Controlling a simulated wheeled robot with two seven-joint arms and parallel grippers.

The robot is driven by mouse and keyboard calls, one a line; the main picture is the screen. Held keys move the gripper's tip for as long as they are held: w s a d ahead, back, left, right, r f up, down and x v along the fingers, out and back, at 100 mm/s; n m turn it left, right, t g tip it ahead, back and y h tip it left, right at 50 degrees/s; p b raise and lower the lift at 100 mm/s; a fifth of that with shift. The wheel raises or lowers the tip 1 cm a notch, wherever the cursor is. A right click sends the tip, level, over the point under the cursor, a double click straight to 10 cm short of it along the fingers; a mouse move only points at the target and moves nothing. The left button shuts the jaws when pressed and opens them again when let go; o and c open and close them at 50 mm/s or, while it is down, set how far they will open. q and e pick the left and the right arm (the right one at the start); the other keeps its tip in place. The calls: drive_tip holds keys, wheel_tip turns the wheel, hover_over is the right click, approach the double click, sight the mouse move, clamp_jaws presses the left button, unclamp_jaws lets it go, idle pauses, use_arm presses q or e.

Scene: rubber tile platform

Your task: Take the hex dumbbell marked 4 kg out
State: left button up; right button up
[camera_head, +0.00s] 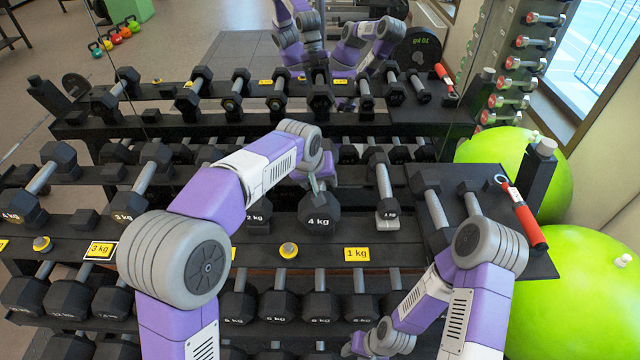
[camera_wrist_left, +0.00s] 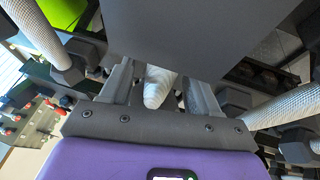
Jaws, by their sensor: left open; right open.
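The hex dumbbell marked 4 kg (camera_head: 319,217) is on the middle shelf of the rack, its numbered black head facing me. My left gripper (camera_head: 314,184) is just behind that head, at the handle. In the left wrist view my left gripper's fingers (camera_wrist_left: 162,88) are open, one on each side of the pale knurled handle (camera_wrist_left: 157,92). A large dark surface, apparently a dumbbell head, fills the top of that view. The far end of the dumbbell is hidden by my arm. My right gripper (camera_head: 357,345) is low at the bottom, over the lower dumbbells; its fingertips are hard to make out.
A 2 kg dumbbell (camera_head: 258,216) stands close on the left and a 1 kg dumbbell (camera_head: 386,205) on the right. A 3 kg dumbbell (camera_head: 130,204) is further left. A red-handled tool (camera_head: 527,222) lies at the right end, beside green balls (camera_head: 585,300). A mirror stands behind.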

use_arm(q)
drive_tip(key=shift+w+d+f, duration=0.1)
drive_tip(key=shift+w+f, duration=0.1)
drive_tip(key=shift+f, duration=0.2)
clamp_jaws()
idle(1.0)
